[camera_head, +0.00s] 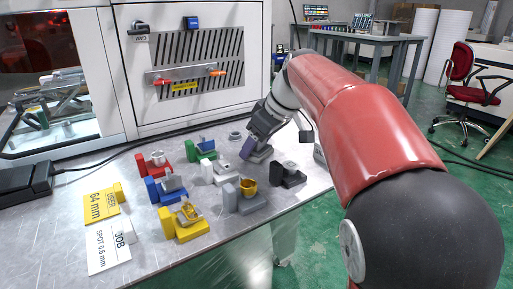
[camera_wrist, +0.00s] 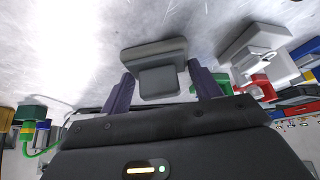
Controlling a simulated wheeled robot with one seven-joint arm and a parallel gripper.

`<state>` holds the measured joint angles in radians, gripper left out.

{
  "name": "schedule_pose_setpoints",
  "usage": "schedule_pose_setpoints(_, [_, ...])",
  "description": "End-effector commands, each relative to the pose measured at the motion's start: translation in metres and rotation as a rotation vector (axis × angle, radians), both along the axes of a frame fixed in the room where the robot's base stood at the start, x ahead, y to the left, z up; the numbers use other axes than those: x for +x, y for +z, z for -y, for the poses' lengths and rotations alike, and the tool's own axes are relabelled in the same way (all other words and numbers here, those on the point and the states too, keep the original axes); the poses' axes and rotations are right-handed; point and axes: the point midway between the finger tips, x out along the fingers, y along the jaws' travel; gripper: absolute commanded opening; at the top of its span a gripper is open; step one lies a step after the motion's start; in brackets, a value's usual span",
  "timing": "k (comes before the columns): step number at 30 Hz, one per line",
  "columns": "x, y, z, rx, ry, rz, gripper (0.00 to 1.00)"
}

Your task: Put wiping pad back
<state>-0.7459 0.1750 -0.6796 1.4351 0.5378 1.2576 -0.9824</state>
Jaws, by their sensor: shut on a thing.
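The wiping pad appears to be the dark grey block with a wide flat base and a smaller raised grip, seen in the wrist view (camera_wrist: 153,53) between my fingers. My gripper (camera_wrist: 161,88) is shut on its raised grip, one purple finger on each side. In the head view my gripper (camera_head: 250,148) points down at the back of the table, with the grey pad (camera_head: 263,155) partly hidden under it. The pad is at or just above the table top; I cannot tell if it touches.
Red, blue, yellow (camera_head: 181,228), green, white and grey holders with small parts stand left and front of my gripper. A black holder (camera_head: 287,175) is close on the right. The machine's white panel (camera_head: 190,60) rises behind. Label cards (camera_head: 108,250) lie front left.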

Motion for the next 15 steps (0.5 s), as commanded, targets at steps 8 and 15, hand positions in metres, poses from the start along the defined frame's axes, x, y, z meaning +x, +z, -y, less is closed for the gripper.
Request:
schedule_pose_setpoints(8, [-0.0002,-0.0005,-0.0004,0.0,0.001,-0.001,0.68])
schedule_pose_setpoints(15, [-0.0003,-0.0002,-0.0003,0.0,0.001,-0.001,0.85])
